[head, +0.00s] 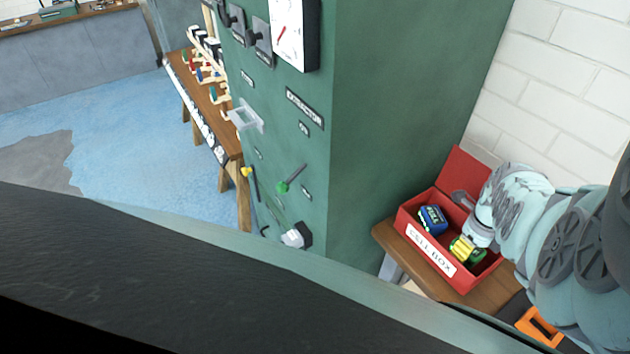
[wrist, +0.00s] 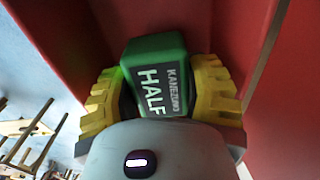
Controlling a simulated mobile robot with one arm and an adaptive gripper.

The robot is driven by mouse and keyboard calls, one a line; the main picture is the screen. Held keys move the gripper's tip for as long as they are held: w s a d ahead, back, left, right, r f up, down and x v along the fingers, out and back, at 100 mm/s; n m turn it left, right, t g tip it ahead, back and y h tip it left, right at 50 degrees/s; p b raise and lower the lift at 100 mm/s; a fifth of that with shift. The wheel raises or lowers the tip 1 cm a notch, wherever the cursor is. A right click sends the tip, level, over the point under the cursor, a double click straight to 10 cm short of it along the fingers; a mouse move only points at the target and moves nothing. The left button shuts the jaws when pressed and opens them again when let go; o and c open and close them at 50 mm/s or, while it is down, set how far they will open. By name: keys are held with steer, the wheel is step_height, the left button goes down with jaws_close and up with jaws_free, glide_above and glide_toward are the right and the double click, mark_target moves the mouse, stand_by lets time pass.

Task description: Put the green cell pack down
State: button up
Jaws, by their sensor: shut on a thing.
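The green cell pack (wrist: 155,62), marked HALF, is between the yellow fingers of my gripper (wrist: 158,92) in the wrist view. My gripper is shut on it. In the head view my gripper (head: 467,247) is down in the right part of the red cell box (head: 428,258). The green pack (head: 478,256) shows only in part there, beside the yellow fingers. A blue cell pack (head: 432,219) sits in the left part of the box, apart from my gripper. I cannot tell whether the green pack touches the box floor.
The red box stands on a small wooden table (head: 395,247) against a white brick wall (head: 560,75). A tall green cabinet (head: 375,130) with levers and a gauge stands left of it. An orange object (head: 540,327) is near the table's front right. A wooden bench (head: 212,105) stands farther back.

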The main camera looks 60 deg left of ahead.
steer(key=shift+f, duration=0.15)
steer(key=o, duration=1)
